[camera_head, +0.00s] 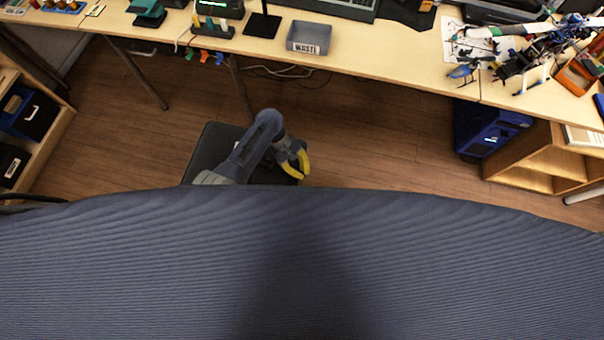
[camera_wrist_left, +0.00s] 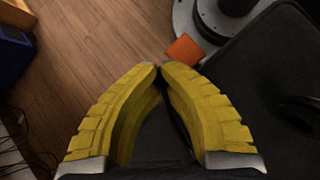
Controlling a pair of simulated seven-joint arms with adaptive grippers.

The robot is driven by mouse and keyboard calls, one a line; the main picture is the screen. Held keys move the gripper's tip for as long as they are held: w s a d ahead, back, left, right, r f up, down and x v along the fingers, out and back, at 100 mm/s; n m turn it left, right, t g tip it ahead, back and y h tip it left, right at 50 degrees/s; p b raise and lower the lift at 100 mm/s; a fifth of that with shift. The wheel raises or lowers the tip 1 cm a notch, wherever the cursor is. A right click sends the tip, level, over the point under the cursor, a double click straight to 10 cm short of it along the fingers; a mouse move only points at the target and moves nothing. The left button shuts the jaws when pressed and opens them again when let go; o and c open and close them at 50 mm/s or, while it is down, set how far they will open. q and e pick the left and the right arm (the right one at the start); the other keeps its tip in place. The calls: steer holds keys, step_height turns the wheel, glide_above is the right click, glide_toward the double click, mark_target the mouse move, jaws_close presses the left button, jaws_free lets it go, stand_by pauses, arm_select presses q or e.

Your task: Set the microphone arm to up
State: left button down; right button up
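I cannot make out a microphone arm in either view. My left gripper (camera_head: 303,176) is low over the floor in front of the desk, in the middle of the head view. In the left wrist view its two yellow fingers (camera_wrist_left: 160,66) come together at the tips, with nothing seen between them. It is well apart from the desk top. My right gripper is not in view.
A long wooden desk (camera_head: 390,45) runs across the back, holding a grey bin (camera_head: 308,38), a black stand (camera_head: 263,24) and a model helicopter (camera_head: 520,32). A blue computer case (camera_head: 485,128) stands below. A large ribbed dark-blue surface (camera_head: 450,270) fills the front.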

arm_select(q)
steer(key=shift+w+a+r+m+g+h, duration=0.1)
steer(key=shift+a+r+m+g+h, duration=0.15)
steer(key=shift+r+h, duration=0.6)
steer(key=shift+a+r+m+g+h, duration=0.15)
steer(key=shift+a+r+h, duration=0.3)
steer(key=shift+r, duration=0.55)
steer(key=shift+d, duration=0.1)
steer(key=c, duration=1.3)
jaws_free()
steer(key=v, duration=1.2)
steer(key=shift+f, duration=0.15)
